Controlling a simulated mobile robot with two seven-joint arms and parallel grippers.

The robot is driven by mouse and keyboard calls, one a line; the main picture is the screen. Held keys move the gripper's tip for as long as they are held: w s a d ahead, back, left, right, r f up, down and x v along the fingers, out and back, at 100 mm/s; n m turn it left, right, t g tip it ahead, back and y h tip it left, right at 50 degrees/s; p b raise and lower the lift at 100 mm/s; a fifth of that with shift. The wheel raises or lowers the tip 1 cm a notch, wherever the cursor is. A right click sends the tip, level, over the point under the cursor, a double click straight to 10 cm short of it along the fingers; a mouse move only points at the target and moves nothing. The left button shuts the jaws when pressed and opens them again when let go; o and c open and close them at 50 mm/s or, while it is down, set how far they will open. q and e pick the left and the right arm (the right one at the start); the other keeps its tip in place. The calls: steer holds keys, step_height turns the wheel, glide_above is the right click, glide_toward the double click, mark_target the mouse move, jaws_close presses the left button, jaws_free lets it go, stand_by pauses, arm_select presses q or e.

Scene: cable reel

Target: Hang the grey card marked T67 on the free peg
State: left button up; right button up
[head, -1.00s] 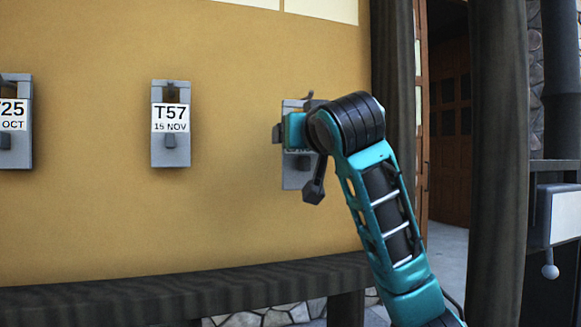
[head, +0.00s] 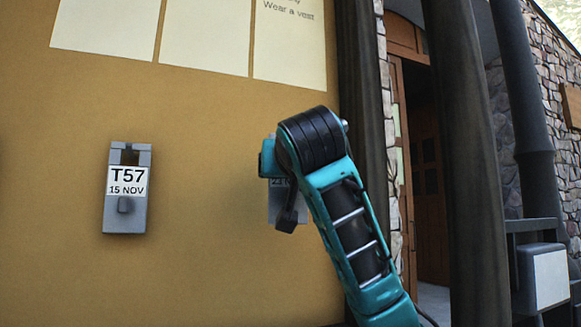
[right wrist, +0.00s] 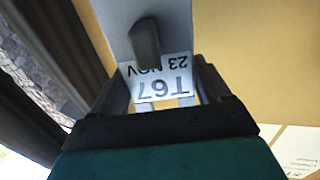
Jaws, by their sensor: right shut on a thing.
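The grey card marked T67, 23 NOV (right wrist: 160,88) is upside down in the right wrist view, with a dark knob (right wrist: 146,40) on its face. Its slot shows beside the gripper body. My right gripper (right wrist: 162,82) is shut on this card, one finger at each side. In the head view the gripper (head: 270,160) is at the tan board, and the lower part of the card (head: 281,208) shows beneath it. The card's top and the free peg are hidden behind my gripper and wrist. I cannot tell whether the card touches the peg. My left gripper is out of view.
Another grey card marked T57, 15 NOV (head: 126,188) hangs on the tan board (head: 200,180) to the left. Pale paper sheets (head: 205,35) are above. A dark post (head: 361,130) stands close to the right of my arm, with a doorway beyond.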

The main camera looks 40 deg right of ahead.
steer(key=w+d+f+p, duration=0.1)
steer(key=w+d+p, duration=0.1)
steer(key=w, duration=0.7)
steer(key=shift+f+p, duration=0.25)
steer(key=shift+p, duration=0.1)
stand_by(0.5)
steer(key=shift+d, duration=0.15)
stand_by(0.4)
steer(key=o, duration=1.1)
steer(key=shift+s, duration=0.1)
steer(key=shift+c, duration=0.2)
